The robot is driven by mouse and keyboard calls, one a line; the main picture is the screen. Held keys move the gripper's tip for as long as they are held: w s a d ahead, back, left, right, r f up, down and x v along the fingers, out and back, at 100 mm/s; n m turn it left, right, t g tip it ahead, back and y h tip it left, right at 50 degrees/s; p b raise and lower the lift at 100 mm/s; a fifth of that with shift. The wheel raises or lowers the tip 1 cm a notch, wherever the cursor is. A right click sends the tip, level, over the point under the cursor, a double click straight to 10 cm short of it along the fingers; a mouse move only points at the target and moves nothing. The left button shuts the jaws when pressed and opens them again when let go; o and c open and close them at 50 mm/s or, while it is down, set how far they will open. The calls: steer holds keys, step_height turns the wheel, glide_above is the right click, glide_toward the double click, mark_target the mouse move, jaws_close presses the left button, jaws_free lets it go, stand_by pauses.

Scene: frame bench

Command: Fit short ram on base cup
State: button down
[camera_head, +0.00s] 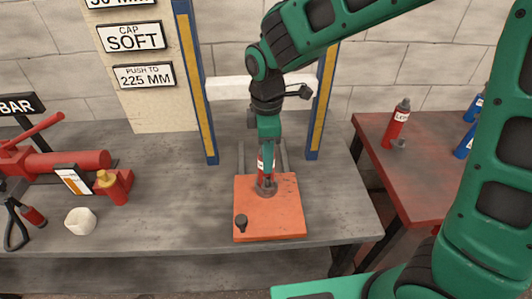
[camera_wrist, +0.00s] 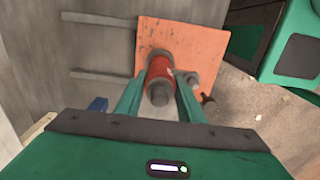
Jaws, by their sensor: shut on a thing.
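The short ram is a red cylinder with a white label (camera_head: 261,164). It stands upright in my gripper (camera_head: 267,160), whose green fingers close on its sides. In the wrist view the ram (camera_wrist: 160,70) is between the fingers, its grey end towards the camera. The base cup (camera_head: 266,188) is a dark grey ring on the orange plate (camera_head: 285,215). The ram's lower end is at or just above the cup; I cannot tell whether it is inside. The fingers partly hide the ram.
Blue-and-yellow posts (camera_head: 196,85) and a white crossbar (camera_head: 226,88) stand behind. A dark knob (camera_head: 241,222) sits on the plate's front left. A red pump (camera_head: 60,162) is at left. A red bottle-like ram (camera_head: 397,124) stands on the right-hand red table (camera_head: 430,180).

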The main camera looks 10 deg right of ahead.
steer(key=shift+f, duration=1.65)
steer(key=c, duration=1.1)
jaws_free()
step_height(320, 180, up, 11)
steer(key=shift+f, duration=0.15)
